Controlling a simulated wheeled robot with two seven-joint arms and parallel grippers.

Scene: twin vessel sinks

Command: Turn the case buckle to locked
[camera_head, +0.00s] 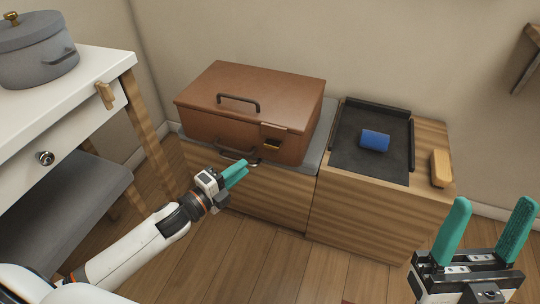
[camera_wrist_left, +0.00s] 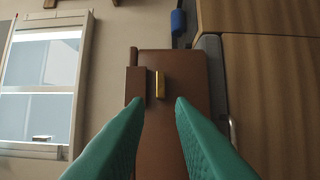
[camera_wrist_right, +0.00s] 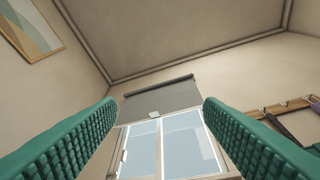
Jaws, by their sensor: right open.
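A brown case (camera_head: 240,105) with a dark top handle sits closed on a low cabinet. Its buckle (camera_head: 273,144), a brown plate with a gold lever, is on the front face toward the right end. In the left wrist view the gold lever of the buckle (camera_wrist_left: 160,84) shows between the fingertips, farther off. My left gripper (camera_head: 238,172) is in front of the case, below and left of the buckle. It is open and empty, its fingers pointing toward the case. My right gripper (camera_head: 491,210) is open and empty at the lower right, away from the case.
A black tray (camera_head: 346,157) with a blue roll (camera_head: 375,140) lies on the wooden cabinet right of the case. A white table (camera_head: 88,79) with a grey pot (camera_head: 35,52) stands at left, near my left arm.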

